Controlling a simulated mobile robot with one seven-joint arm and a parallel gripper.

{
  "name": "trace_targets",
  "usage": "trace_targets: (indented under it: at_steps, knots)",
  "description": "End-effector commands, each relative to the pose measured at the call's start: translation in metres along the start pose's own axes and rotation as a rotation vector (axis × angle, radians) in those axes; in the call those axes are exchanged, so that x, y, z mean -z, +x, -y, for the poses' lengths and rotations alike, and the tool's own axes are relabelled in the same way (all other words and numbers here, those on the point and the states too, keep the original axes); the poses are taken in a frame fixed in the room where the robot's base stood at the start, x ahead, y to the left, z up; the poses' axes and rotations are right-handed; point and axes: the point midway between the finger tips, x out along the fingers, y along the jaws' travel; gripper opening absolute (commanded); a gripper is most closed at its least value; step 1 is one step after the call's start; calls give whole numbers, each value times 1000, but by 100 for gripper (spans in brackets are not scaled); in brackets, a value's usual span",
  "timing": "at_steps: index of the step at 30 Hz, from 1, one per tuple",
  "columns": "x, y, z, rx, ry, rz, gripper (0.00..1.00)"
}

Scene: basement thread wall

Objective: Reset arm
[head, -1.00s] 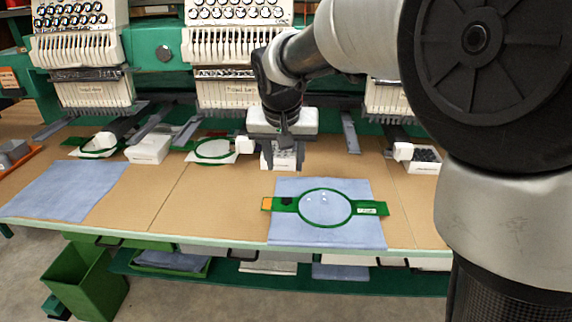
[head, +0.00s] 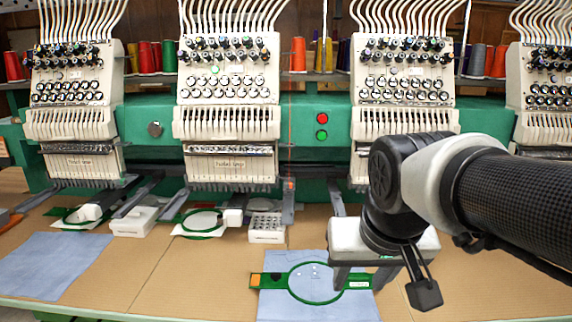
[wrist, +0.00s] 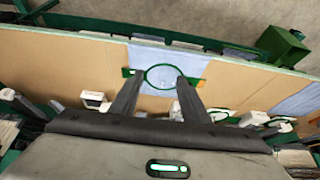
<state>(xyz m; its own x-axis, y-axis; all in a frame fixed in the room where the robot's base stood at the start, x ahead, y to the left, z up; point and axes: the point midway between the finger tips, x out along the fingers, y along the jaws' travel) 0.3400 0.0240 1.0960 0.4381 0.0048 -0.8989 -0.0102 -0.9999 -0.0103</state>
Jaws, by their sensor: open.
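My gripper (head: 357,282) is open and empty in the head view, above the table at the right side of the green hoop (head: 314,283). Its fingers point down and cover part of the hoop's right arm in that view. In the wrist view my gripper (wrist: 156,100) shows two fingers spread apart with nothing between them. The hoop (wrist: 162,65) lies flat on a blue cloth (wrist: 190,60) beyond the fingertips.
Several embroidery machine heads (head: 228,110) stand along the back of the brown table (head: 160,270). A white box with holes (head: 267,228) and another white box (head: 134,221) sit before them. A second blue cloth (head: 50,264) lies at left. The table's right side looks clear.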

Motion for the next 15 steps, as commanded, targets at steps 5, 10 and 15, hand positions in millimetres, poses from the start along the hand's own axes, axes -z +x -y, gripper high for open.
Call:
trace_targets:
  at_steps: [5, 10, 15]
  knots:
    - [-44, -10, -18, -3, -3, -25, 42]
    - [-71, -20, -27, -6, -13, -42, 42]
    - [-50, -57, -25, -5, -15, -38, 42]
